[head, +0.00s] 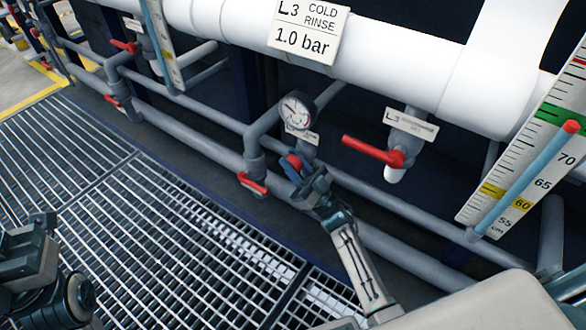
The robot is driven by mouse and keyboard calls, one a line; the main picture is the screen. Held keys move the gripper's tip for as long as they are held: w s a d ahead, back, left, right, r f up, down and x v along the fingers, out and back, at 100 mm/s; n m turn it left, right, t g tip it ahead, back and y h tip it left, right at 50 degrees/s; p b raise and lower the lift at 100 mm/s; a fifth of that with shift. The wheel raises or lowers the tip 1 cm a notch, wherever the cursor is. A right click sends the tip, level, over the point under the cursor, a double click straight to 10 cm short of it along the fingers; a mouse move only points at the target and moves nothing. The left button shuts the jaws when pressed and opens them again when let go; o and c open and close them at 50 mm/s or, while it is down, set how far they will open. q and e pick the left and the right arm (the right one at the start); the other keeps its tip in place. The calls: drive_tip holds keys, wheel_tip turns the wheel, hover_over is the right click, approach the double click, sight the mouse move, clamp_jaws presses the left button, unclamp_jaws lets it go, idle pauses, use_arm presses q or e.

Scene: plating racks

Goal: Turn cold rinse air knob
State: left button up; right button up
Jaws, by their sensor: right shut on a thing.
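The cold rinse air knob (289,164) is a small red and blue knob below a round white pressure gauge (297,110). My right gripper (298,171) is at the knob and shut on it; its fingers hide part of the knob. A sign reading "L3 COLD RINSE 1.0 bar" (308,30) hangs on the white pipe above. The gauge needle is too small to read. My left gripper (40,228) is at the lower left over the grating, away from the knob; its fingertips are not clear.
A red lever valve (374,151) with an L3 tag (411,124) sticks out right of the knob. Another red handle (252,184) is close on the left. Grey pipes run behind and below. A level scale (530,150) stands at right. The grating (150,240) is clear.

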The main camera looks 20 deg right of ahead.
drive_tip(key=o, duration=0.7)
drive_tip(key=p+v, duration=0.1)
drive_tip(key=v, duration=0.9)
drive_tip(key=shift+s+d+f, duration=0.2)
drive_tip(key=shift+f, duration=0.1)
